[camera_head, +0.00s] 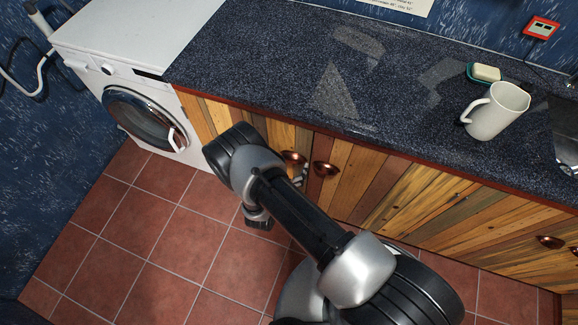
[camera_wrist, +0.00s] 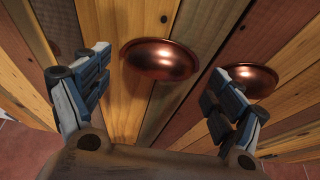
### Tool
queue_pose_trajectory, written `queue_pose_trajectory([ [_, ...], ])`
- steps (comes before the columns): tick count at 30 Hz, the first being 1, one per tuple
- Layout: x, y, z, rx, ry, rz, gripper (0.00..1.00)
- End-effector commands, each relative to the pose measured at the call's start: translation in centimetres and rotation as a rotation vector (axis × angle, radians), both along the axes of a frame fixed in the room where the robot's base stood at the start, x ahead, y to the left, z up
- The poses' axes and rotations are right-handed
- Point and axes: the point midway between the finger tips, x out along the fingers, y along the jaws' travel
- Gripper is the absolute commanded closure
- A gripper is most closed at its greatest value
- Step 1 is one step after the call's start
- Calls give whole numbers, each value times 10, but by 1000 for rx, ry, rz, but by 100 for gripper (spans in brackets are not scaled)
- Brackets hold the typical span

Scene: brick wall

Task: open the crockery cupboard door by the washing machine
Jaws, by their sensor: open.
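The cupboard door by the washing machine is made of wooden planks (camera_head: 197,117) and looks shut. Its copper cup handle (camera_head: 293,157) is near its right edge, partly behind my arm. In the wrist view this handle (camera_wrist: 160,60) lies ahead, between the two fingers of my gripper (camera_wrist: 157,92). The gripper is open and empty, with no clear contact on the handle. In the head view my arm hides most of the gripper. A second copper handle (camera_head: 325,169) is on the neighbouring door; it shows behind the right finger in the wrist view (camera_wrist: 252,78).
The white washing machine (camera_head: 150,105) stands left of the cupboard. A dark speckled countertop (camera_head: 260,60) overhangs the doors and carries a white mug (camera_head: 497,112) and soap on a dish (camera_head: 485,73). The tiled floor (camera_head: 160,225) in front is clear on the left.

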Motion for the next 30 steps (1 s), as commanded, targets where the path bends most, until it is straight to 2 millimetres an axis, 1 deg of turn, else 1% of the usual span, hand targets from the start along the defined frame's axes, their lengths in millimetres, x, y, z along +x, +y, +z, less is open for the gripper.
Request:
queue_pose_trajectory([
  [8, 1, 0, 0, -1, 0, 0, 13],
  [30, 1, -1, 0, -1, 0, -1, 63],
])
